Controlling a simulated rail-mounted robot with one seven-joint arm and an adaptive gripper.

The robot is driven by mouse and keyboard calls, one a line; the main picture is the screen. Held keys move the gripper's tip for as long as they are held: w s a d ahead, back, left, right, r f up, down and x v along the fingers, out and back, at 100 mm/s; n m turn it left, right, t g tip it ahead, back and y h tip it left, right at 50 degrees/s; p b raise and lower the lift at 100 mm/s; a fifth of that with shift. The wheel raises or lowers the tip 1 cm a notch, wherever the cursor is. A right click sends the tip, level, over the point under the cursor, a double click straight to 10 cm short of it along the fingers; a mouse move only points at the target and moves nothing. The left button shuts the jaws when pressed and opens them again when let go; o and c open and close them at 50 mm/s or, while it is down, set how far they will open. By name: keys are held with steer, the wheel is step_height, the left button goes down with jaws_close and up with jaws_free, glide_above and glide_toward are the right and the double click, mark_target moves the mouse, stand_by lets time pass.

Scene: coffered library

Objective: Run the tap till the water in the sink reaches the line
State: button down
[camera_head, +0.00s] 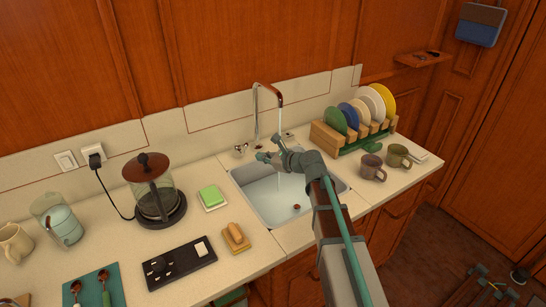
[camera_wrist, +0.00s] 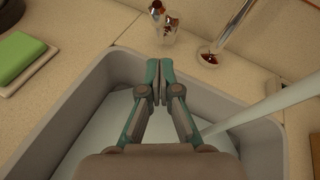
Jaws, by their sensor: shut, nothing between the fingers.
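The chrome tap (camera_head: 256,112) arches over the grey sink (camera_head: 238,192), and a pale stream (camera_head: 280,122) falls from its spout. In the wrist view the stream (camera_wrist: 262,108) crosses the right side. Pale bluish water (camera_head: 275,195) lies in the sink; I cannot make out the line. A small chrome tap handle (camera_head: 240,150) stands behind the sink's left rear edge, and it shows beyond my fingertips in the wrist view (camera_wrist: 160,22). My gripper (camera_head: 261,157) is shut and empty, above the sink's rear, a little short of the handle. The tap's base (camera_wrist: 209,55) is right of the handle.
A green sponge (camera_head: 211,196) and a soap dish (camera_head: 235,238) lie left of the sink. A dish rack (camera_head: 333,140) and two mugs (camera_head: 371,167) are on the right. A small reddish object (camera_head: 296,207) is in the sink.

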mark_target(246, 149)
steer(key=shift+w+a+r+p, duration=0.25)
steer(key=shift+w+a+r, duration=0.2)
steer(key=shift+a, duration=0.25)
steer(key=shift+w+a+r+p, duration=0.2)
steer(key=shift+w+a+r, duration=0.2)
steer(key=shift+a, duration=0.3)
steer(key=shift+d+r+p, duration=0.1)
steer(key=shift+r+p, duration=0.1)
steer(key=shift+p, duration=0.2)
